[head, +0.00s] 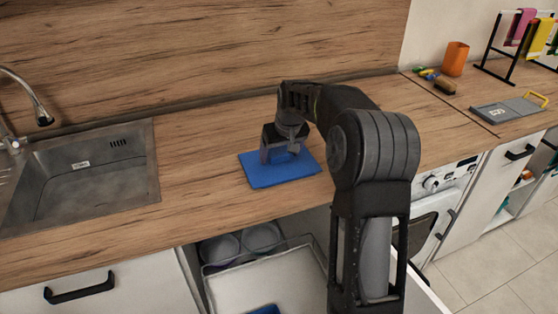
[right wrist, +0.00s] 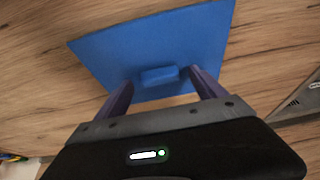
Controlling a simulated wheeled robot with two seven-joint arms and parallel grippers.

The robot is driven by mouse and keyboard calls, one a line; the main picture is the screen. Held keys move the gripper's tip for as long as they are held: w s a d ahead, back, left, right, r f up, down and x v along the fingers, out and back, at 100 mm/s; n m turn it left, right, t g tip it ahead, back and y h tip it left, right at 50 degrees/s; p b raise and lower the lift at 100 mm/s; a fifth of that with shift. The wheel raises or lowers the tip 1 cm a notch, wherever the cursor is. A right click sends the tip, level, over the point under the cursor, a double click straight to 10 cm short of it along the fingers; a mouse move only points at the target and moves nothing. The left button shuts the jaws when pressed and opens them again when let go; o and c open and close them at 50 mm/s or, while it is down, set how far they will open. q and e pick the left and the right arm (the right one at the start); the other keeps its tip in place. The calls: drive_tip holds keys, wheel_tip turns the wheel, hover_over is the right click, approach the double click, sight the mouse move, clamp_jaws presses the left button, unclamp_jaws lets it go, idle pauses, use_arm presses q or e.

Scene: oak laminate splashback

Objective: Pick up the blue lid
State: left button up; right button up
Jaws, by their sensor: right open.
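The blue lid (head: 280,173) lies flat on the wooden counter, right of the sink. It is a flat rectangle with a small raised block handle (right wrist: 158,75), seen in the right wrist view. My right gripper (head: 281,156) is above the lid and partly hides it in the head view. In the right wrist view the lid (right wrist: 160,40) fills the upper middle. There the fingers of my right gripper (right wrist: 160,88) are open, one on each side of the handle, with gaps beside it. Contact with the lid cannot be told. My left gripper is not in view.
A metal sink (head: 90,180) is at left. Below the counter an open drawer (head: 265,280) holds dishes and a blue item. At right are an orange cup (head: 455,58), a grey board (head: 508,108) and a black rack with cloths. Counter around the lid is clear.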

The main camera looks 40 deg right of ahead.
sight(280, 157)
drive_tip(key=shift+w+f, duration=0.15)
drive_tip(key=shift+f, duration=0.2)
idle(0.3)
drive_tip(key=c, duration=1.4)
drive_tip(key=shift+r, duration=0.15)
drive_tip(key=shift+c, duration=0.2)
wheel_tip(280, 157, up, 10)
drive_tip(key=shift+f, duration=0.2)
